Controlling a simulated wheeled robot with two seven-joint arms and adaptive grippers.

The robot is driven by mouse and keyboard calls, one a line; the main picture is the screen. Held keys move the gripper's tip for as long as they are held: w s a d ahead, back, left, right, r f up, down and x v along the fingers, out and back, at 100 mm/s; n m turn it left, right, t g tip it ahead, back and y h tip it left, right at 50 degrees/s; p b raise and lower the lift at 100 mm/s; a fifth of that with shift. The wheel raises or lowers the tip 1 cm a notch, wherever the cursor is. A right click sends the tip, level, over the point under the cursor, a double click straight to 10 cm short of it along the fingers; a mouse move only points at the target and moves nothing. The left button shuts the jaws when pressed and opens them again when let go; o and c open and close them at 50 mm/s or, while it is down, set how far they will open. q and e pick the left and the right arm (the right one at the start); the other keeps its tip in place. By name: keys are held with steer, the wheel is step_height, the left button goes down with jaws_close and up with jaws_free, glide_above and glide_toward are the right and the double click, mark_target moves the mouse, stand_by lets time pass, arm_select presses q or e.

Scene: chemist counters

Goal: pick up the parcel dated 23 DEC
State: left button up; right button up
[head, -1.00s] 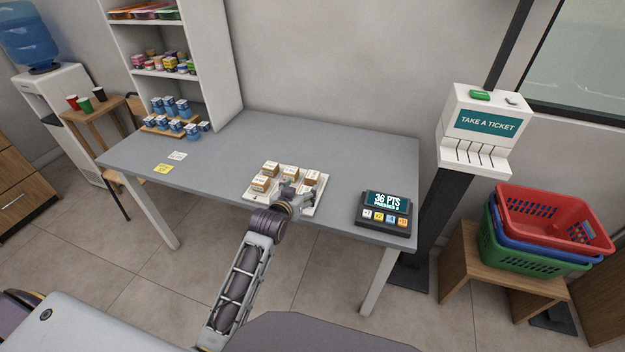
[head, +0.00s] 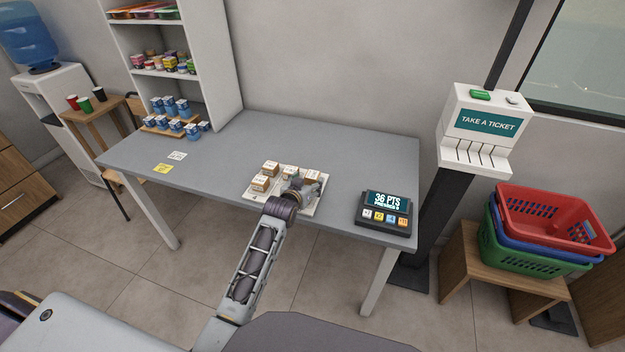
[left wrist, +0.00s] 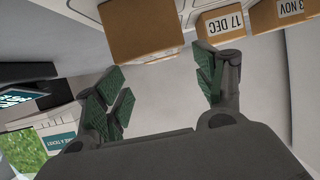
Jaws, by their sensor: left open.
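Several small brown parcels with white labels sit on a white tray (head: 259,198) on the grey table. In the head view their dates are too small to read. In the left wrist view one parcel reads 17 DEC (left wrist: 222,24) and another reads 3 NOV (left wrist: 292,12). A larger-looking brown parcel (left wrist: 142,30) shows no readable date there. No label reading 23 DEC is legible. My left gripper (head: 310,189) is over the tray's right part, hiding some of it. In the wrist view its fingers (left wrist: 160,88) are apart with nothing between them. My right gripper is not seen.
A points display (head: 385,213) stands right of the tray. Blue-and-white boxes (head: 175,124) and two notes lie at the table's left. The ticket dispenser (head: 478,128) stands beyond the right edge. The table's middle (head: 300,140) is clear.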

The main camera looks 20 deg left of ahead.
mark_target(312, 175)
arm_select(q)
steer(key=shift+w+f, duration=0.2)
steer(key=shift+w, duration=0.45)
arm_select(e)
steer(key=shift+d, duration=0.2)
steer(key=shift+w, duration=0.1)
arm_select(q)
steer(key=shift+x, duration=2.45)
steer(key=shift+w+a+r, duration=0.1)
steer(key=shift+w, duration=0.05)
steer(key=c, duration=1.1)
steer(key=shift+c, duration=0.2)
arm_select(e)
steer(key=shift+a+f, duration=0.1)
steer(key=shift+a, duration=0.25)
arm_select(q)
steer(key=shift+r, duration=0.1)
